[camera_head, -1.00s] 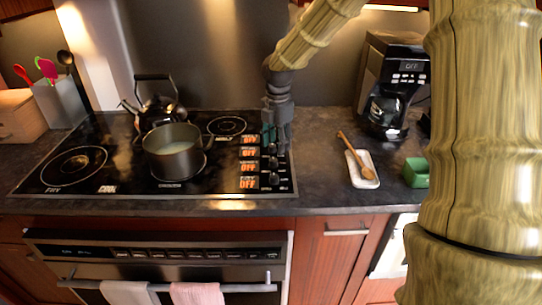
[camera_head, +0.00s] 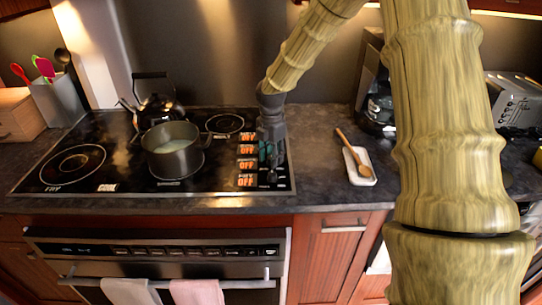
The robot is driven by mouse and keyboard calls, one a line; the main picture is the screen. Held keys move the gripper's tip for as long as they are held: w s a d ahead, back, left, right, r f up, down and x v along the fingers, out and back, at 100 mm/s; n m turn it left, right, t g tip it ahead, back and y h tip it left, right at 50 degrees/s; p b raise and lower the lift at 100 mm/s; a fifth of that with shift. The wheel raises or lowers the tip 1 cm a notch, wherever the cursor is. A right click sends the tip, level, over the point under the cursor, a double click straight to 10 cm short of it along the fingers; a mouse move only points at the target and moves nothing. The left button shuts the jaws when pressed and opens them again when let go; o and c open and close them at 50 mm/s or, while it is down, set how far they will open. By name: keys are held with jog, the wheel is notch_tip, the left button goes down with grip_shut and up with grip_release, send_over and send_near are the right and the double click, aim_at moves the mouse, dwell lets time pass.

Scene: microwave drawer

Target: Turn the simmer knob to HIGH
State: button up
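The black cooktop (camera_head: 120,185) has a column of orange displays (camera_head: 246,166) near its right edge, all reading OFF. The knobs sit just right of these displays. My gripper (camera_head: 271,172) points down over this knob column and hides most of it. A dark knob shape (camera_head: 272,178) shows at its lower end. The small labels are too blurred for me to tell which knob is simmer. I cannot tell whether the fingers touch a knob or are open or shut.
A pot (camera_head: 174,150) with pale contents and a black kettle (camera_head: 157,105) stand on the cooktop, left of my gripper. A spoon rest (camera_head: 359,168) with a wooden spoon (camera_head: 352,150) lies to the right. Counter between it and the cooktop is clear.

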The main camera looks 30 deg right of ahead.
jog(key=shift+s+r, duration=0.2)
jog(key=c, duration=0.3)
jog(key=shift+c, duration=1.4)
